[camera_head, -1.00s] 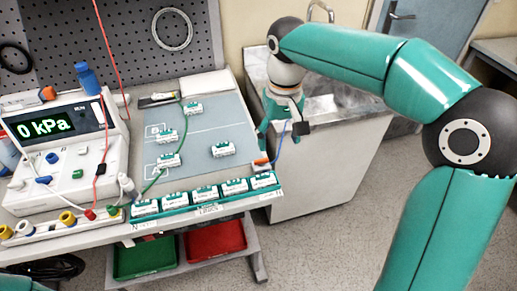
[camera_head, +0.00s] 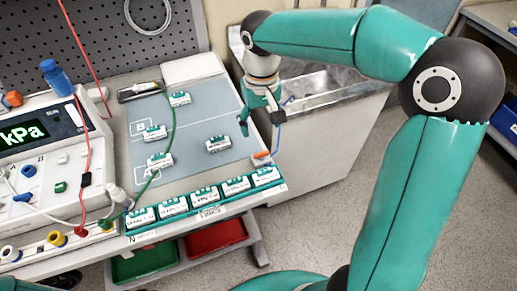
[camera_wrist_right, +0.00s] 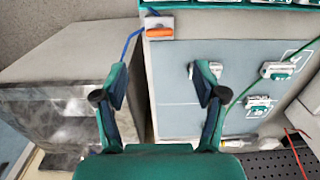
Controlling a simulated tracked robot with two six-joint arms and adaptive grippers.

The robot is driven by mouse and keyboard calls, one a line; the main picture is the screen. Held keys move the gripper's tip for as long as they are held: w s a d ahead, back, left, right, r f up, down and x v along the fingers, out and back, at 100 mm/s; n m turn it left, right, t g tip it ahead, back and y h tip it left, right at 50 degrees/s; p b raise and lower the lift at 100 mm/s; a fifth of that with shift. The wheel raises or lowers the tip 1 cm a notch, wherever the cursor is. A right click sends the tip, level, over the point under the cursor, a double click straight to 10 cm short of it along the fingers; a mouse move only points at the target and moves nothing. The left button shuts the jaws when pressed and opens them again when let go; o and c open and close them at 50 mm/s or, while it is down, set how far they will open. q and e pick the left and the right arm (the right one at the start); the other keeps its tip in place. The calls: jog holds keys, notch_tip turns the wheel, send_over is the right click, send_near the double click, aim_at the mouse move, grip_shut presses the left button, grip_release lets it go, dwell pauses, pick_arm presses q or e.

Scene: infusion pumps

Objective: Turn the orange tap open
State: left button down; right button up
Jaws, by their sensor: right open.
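The orange tap (camera_head: 261,154) sits at the right front corner of the bench, just behind the row of white modules. A blue tube runs from it. In the right wrist view the orange tap (camera_wrist_right: 160,32) is a short orange bar on a pale block, near the top, with the blue tube at its left. My right gripper (camera_head: 262,128) is open and empty, pointing down behind the tap near the mat's right edge, apart from it. In the right wrist view its two fingers (camera_wrist_right: 160,88) are spread wide below the tap. My left gripper is out of view.
Several white modules stand on the grey mat (camera_head: 190,118) and in the front rack (camera_head: 208,213). A pump with a display (camera_head: 40,140) stands at left. A green tube crosses the mat. A sink (camera_head: 315,85) is beside the bench at right.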

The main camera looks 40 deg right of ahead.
aim_at(261, 155)
notch_tip(261, 155, down, 10)
jog(key=shift+s+f, duration=0.1)
jog(key=shift+f, duration=0.1)
